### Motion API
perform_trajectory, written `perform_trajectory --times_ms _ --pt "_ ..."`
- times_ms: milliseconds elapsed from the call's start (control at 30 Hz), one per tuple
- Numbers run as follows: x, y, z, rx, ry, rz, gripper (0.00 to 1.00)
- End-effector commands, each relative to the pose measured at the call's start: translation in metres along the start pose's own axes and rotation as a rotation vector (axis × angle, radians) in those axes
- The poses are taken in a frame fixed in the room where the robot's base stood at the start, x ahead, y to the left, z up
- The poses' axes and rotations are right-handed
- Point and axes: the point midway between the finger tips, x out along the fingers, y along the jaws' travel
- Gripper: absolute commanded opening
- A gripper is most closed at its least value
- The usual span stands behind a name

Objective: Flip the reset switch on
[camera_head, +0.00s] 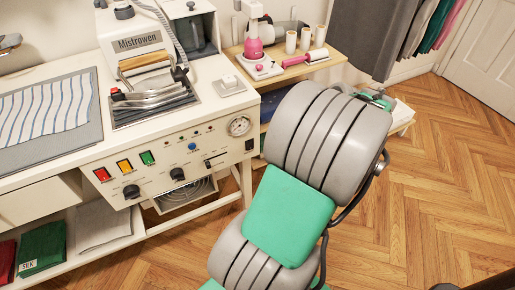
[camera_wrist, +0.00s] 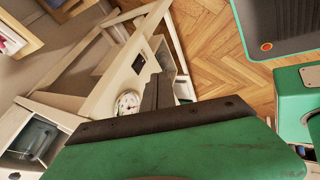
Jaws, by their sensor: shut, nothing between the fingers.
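The control panel (camera_head: 160,178) on the front of the white pressing table carries red, yellow and green rectangular buttons, black knobs, a blue button and a round gauge (camera_head: 240,125). A small black switch (camera_head: 249,144) sits below right of the gauge. Labels are too small to read, so I cannot tell which control is the reset switch, or its position. In the wrist view the gauge (camera_wrist: 128,102) and a dark rectangular switch (camera_wrist: 138,64) show beyond my gripper (camera_wrist: 165,82). My gripper is shut and empty, apart from the panel as far as I can see. In the head view my arm hides it.
A Mistrowen machine (camera_head: 140,42) with an iron (camera_head: 150,88) stands on the table. Striped cloth (camera_head: 45,110) lies at left. A wooden shelf (camera_head: 285,72) with a pink bottle and cups is behind. Parquet floor (camera_head: 450,170) is clear at right.

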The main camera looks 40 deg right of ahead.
Motion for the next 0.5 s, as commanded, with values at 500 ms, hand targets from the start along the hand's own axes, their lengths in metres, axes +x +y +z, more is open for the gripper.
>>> perform_trajectory --times_ms 500 --pt "0.089 -0.001 -0.001 0.000 0.002 -0.003 0.00"
